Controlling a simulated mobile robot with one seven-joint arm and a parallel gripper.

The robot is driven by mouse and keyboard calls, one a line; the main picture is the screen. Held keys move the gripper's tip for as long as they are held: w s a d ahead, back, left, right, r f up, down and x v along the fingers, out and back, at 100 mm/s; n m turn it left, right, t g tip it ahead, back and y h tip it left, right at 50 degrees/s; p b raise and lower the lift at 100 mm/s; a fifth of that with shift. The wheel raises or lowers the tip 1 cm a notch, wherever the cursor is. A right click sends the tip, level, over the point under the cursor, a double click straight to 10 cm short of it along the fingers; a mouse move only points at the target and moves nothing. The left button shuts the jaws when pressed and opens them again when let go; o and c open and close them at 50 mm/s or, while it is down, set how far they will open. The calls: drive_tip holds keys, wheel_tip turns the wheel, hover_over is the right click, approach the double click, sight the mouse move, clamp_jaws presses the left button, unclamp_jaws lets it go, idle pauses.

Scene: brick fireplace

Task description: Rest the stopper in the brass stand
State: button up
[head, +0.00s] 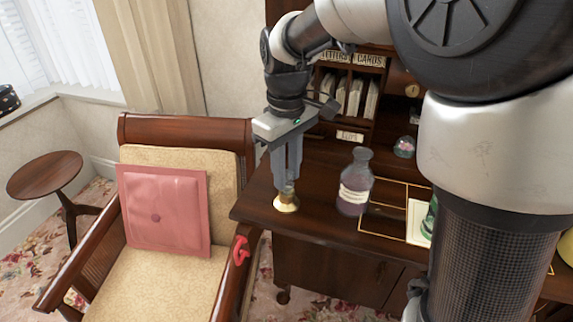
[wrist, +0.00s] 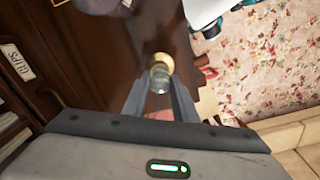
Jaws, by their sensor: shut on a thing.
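The stopper, a small clear glass piece (wrist: 160,79), is between my fingertips in the wrist view. In the head view only a little of the stopper (head: 287,188) shows below the fingers. The small round brass stand (head: 286,204) is on the desk near its front left corner. It also shows in the wrist view (wrist: 161,60), just beyond the stopper. My gripper (head: 288,181) points down directly over the stand and is shut on the stopper. The stopper's lower end is at the stand's top; I cannot tell whether it touches or sits inside.
A labelled purple glass bottle (head: 354,184) stands on the desk (head: 318,170) to the right of the gripper. Pigeonholes with letters (head: 355,95) rise behind. An armchair (head: 180,146) with a pink cushion (head: 165,212) is at the left, close to the desk edge.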

sight(287, 172)
drive_tip(key=shift+f+b, duration=0.3)
drive_tip(key=shift+f, duration=0.3)
drive_tip(key=o, duration=1)
drive_tip(key=shift+c, duration=0.2)
wheel_tip(287, 172, up, 17)
drive_tip(key=p, duration=0.2)
drive_tip(key=shift+r, duration=0.2)
drive_tip(key=s+d+f+m+t+p, duration=0.1)
drive_tip(key=s+d+m+t+p, duration=0.1)
drive_tip(key=s+d+m, duration=0.2)
drive_tip(key=s+d+f+m+t+p, duration=0.1)
drive_tip(key=s+d+m+t+p, duration=0.2)
drive_tip(key=s+d+m, duration=0.2)
drive_tip(key=s+d, duration=0.3)
drive_tip(key=s, duration=0.4)
drive_tip(key=shift+s+d+t, duration=0.25)
drive_tip(key=shift+s+t, duration=0.05)
